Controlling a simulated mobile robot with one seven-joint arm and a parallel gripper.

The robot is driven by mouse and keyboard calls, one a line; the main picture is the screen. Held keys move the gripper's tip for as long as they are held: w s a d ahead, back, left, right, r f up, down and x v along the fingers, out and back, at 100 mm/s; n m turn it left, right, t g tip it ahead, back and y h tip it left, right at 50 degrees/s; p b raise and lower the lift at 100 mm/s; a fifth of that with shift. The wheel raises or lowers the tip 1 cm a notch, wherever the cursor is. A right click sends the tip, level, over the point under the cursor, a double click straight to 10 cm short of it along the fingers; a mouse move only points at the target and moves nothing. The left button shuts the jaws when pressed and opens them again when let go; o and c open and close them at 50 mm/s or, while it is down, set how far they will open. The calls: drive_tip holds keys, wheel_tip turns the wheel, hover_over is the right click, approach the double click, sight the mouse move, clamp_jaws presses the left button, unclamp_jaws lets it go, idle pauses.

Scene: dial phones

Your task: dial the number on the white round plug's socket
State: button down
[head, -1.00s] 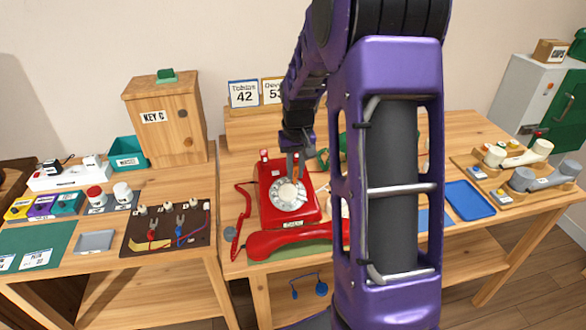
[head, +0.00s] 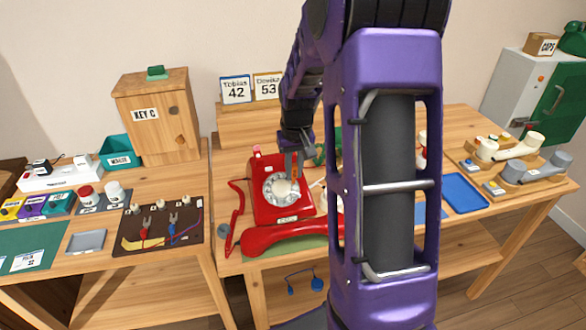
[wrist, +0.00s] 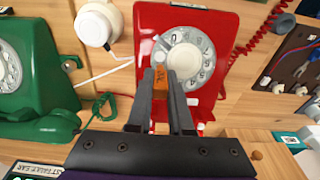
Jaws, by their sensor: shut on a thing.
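The red dial phone (head: 262,208) stands on the middle table, with its pale dial (head: 281,189) facing up; the wrist view also shows the dial (wrist: 186,57). Its red handset (head: 270,238) lies off the hook in front. My gripper (head: 293,172) is over the dial's upper right part, shut on a small orange piece (wrist: 161,79). The piece's tip is at the dial's edge in the wrist view; I cannot tell whether it touches. A white round piece with a white cable (wrist: 97,25) lies beside the red phone; I cannot tell if it is the plug.
A green phone (wrist: 38,80) stands close beside the red one. Cards reading "Tobias 42" (head: 236,90) and "53" (head: 267,86) stand behind. A blue tray (head: 464,193) lies to the right. A wooden KEY C box (head: 160,118) stands left. My arm hides part of the table.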

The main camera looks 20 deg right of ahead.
drive_tip(key=shift+s+f, duration=0.1)
drive_tip(key=shift+s, duration=0.05)
drive_tip(key=shift+s+f, duration=0.15)
drive_tip(key=shift+s, duration=0.3)
drive_tip(key=shift+a, duration=0.1)
drive_tip(key=shift+s+a+f+b, duration=0.15)
drive_tip(key=shift+s+f+b, duration=0.05)
drive_tip(key=shift+s+b, duration=0.25)
drive_tip(key=shift+s+r+p, duration=0.35)
drive_tip(key=shift+r+p, duration=0.25)
drive_tip(key=shift+r, duration=0.2)
wheel_tip(320, 180, up, 6)
drive_tip(key=s+p, duration=0.2)
drive_tip(key=p, duration=0.2)
drive_tip(key=shift+s+a+r, duration=0.2)
drive_tip(key=shift+s+a, duration=0.15)
drive_tip(key=shift+s, duration=0.05)
idle(1.0)
